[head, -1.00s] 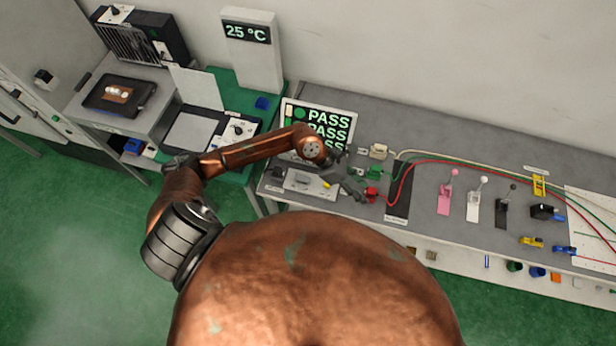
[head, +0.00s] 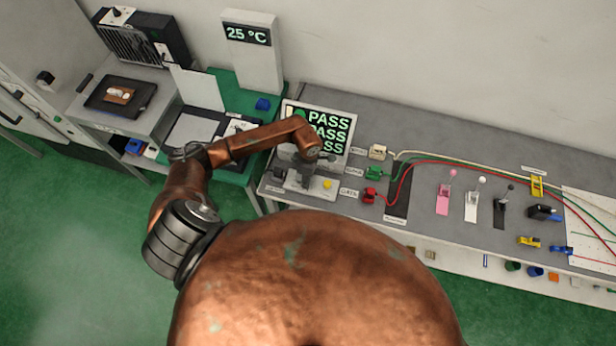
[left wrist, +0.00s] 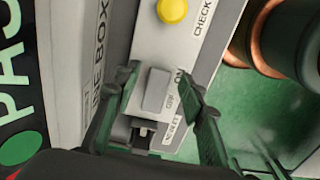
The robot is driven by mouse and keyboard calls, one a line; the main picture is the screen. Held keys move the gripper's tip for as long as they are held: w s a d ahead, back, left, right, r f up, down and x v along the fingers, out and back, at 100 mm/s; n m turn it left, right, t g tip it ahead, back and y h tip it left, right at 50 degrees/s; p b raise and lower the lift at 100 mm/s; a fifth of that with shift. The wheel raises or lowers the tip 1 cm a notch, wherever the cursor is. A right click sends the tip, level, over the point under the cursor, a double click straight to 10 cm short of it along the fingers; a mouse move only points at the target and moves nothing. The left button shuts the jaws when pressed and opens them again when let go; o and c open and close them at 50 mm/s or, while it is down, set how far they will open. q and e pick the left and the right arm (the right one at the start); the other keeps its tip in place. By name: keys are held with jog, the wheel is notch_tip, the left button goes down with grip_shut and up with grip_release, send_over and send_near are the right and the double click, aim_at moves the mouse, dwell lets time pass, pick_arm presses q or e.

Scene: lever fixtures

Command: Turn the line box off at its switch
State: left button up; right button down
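The line box (head: 318,193) is a light grey box in front of the PASS screen (head: 329,122) on the bench. It has a yellow button (head: 327,184), which also shows in the left wrist view (left wrist: 172,10). Its grey switch block (left wrist: 158,90) lies between my left fingers in the left wrist view, beside small labels, one reading ON. My left gripper (head: 301,178) is over the left part of the box, pointing down. In the left wrist view its fingers (left wrist: 157,84) are apart, one on each side of the switch; contact cannot be told. My right gripper is out of view.
Red (head: 370,195), green (head: 373,173) and cream (head: 378,152) plugs with cables sit right of the box. Pink (head: 443,204), white (head: 472,206) and black (head: 500,213) levers stand farther right. A grey tower (head: 252,60) stands at the back left.

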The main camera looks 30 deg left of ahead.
pick_arm(q)
jog(key=shift+f, duration=0.15)
jog(key=shift+c, duration=0.2)
grip_shut()
